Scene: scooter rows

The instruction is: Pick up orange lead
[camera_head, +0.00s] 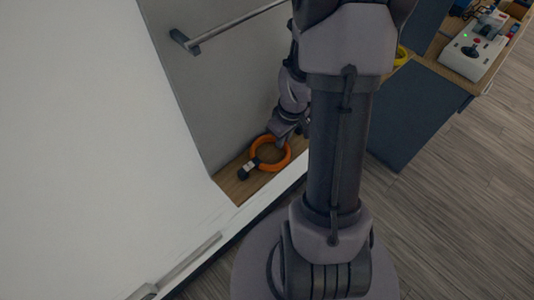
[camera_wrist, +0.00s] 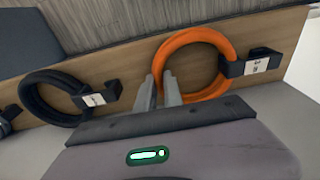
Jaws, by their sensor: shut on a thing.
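The orange lead (camera_head: 272,169) is a coiled ring with a black end piece bearing a white label. In the head view it is against the wooden strip at the foot of the grey panel. In the wrist view the orange lead (camera_wrist: 197,36) is in front of my gripper, its label at the right. My gripper (camera_wrist: 162,78) is shut on the left side of the ring. In the head view my gripper (camera_head: 284,141) is at the ring's upper right edge, partly hidden by my arm.
A black coiled lead (camera_wrist: 28,105) with a label is left of the orange one. A metal rail (camera_head: 235,27) crosses the grey panel. A large white panel (camera_head: 80,150) fills the left. A desk with a white control box (camera_head: 477,50) is at upper right; wooden floor lies below it.

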